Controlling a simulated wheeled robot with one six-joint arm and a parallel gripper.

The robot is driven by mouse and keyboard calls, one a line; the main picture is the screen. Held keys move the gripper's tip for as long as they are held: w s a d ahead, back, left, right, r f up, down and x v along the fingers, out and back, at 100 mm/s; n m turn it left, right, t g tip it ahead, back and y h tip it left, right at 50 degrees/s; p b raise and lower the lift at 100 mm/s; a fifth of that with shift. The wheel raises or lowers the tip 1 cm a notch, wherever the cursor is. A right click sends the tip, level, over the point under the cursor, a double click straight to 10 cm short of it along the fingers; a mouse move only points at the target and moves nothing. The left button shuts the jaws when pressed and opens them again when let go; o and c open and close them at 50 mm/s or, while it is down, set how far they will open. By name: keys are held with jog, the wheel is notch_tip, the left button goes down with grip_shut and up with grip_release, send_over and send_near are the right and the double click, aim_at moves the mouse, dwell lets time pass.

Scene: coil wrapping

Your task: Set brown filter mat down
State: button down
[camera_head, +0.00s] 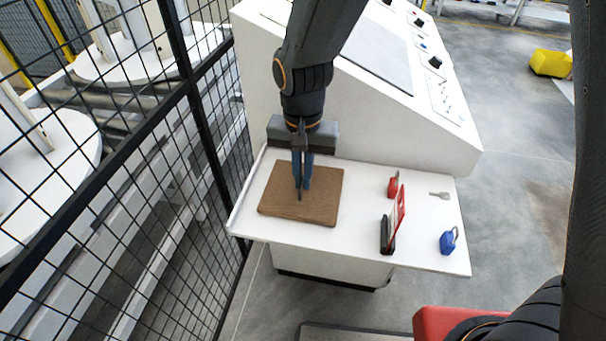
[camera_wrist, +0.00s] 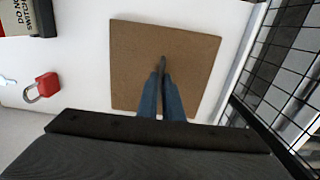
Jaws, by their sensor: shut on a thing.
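The brown filter mat (camera_head: 320,208) is a flat square at the left part of the white shelf (camera_head: 350,242) of the control desk. In the wrist view the mat (camera_wrist: 195,60) fills the middle, with white shelf surface around it. My gripper (camera_head: 301,192) points down over the middle of the mat, its blue fingers close together. In the wrist view the fingertips (camera_wrist: 161,65) meet at the mat's middle, shut on it. The mat looks flat at shelf level; whether a small gap lies under it I cannot tell.
To the right on the shelf are a red padlock (camera_head: 393,186), a red and black tag holder (camera_head: 389,233), a blue padlock (camera_head: 448,240) and a small key (camera_head: 439,195). A black mesh fence (camera_head: 196,92) stands close on the left. The desk's sloped panel (camera_head: 440,100) rises behind.

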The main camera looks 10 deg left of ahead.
jog(key=shift+f, duration=0.1)
jog(key=c, duration=1.9)
grip_release()
notch_tip(320, 180, up, 12)
jog(key=b, duration=0.2)
jog(key=shift+b, duration=0.3)
jog(key=shift+n+t, duration=0.5)
jog(key=shift+t, duration=0.2)
jog(key=s+d+f, duration=0.1)
jog(key=d+f, duration=0.2)
jog(key=d, duration=0.5)
jog(key=d+f, duration=0.3)
jog(key=d, duration=0.6)
jog(key=s+d+f, duration=0.1)
jog(key=d+f, duration=0.2)
jog(key=d, duration=0.6)
jog(key=shift+s, duration=0.3)
jog(key=shift+a, duration=0.1)
